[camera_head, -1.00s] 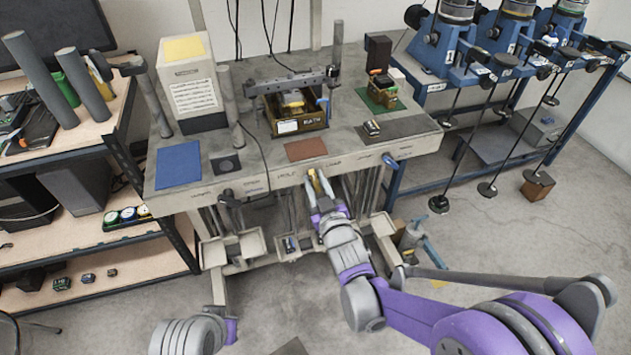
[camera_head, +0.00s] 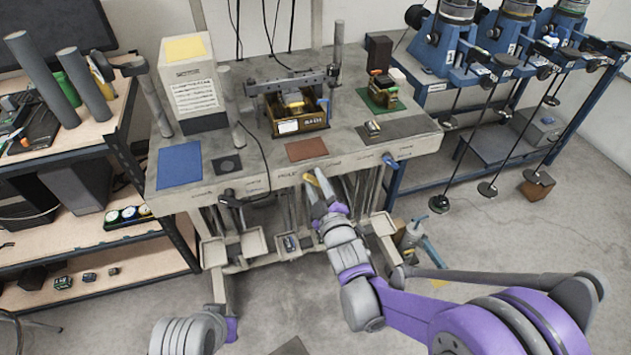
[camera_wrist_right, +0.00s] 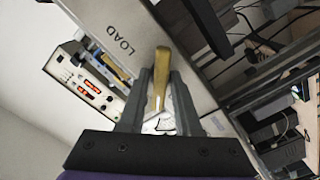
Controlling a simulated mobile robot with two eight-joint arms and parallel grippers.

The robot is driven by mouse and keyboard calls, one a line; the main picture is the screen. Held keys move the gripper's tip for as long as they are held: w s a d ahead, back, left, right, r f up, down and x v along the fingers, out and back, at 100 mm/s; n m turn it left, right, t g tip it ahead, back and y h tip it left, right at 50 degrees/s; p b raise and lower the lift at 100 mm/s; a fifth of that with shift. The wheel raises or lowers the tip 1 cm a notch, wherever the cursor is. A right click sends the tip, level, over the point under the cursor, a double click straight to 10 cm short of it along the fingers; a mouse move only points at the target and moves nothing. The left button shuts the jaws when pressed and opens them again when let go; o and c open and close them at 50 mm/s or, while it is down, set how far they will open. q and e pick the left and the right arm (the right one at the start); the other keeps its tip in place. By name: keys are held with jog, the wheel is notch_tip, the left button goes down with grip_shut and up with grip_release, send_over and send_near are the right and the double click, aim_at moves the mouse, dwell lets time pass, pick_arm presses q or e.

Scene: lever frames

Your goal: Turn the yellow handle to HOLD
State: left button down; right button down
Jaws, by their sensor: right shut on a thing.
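The yellow handle (camera_head: 311,179) is at the front edge of the workbench, left of the middle of the picture. My right gripper (camera_head: 319,190) reaches up to it from below. In the right wrist view the handle (camera_wrist_right: 160,75) stands between the two grey fingers of my right gripper (camera_wrist_right: 160,95), which are shut on it. The word LOAD shows on the bench's pale front face, left of the handle. The HOLD label cannot be made out. The fingers hide part of the handle. My left gripper is not in view.
The bench (camera_head: 270,160) carries a wooden box (camera_head: 300,121), a blue mat (camera_head: 179,164) and a brown mat (camera_head: 306,149). Small trays (camera_head: 212,253) hang below its front. Shelving (camera_head: 60,235) stands left and blue machines (camera_head: 490,40) right.

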dwell(0.3)
jog(key=c, duration=0.8)
grip_release()
jog(key=v, duration=1.1)
jog(key=shift+w, duration=0.1)
jog(key=s+d+r+m+g+h+p, duration=0.2)
jog(key=s+d+m+g+h+p, duration=0.25)
jog(key=d+m, duration=0.35)
jog(key=s+d+m+g+p, duration=0.2)
jog(key=s+d+g, duration=0.1)
jog(key=s, duration=0.4)
jog(key=s+d+m+g+h+p, duration=0.1)
jog(key=s+d+m+g+p, duration=0.1)
jog(key=s, duration=0.5)
jog(key=shift+s+d+r+m+g+p, duration=0.15)
jog(key=shift+d+r+m+g+p, duration=0.2)
jog(key=shift+d+g, duration=0.65)
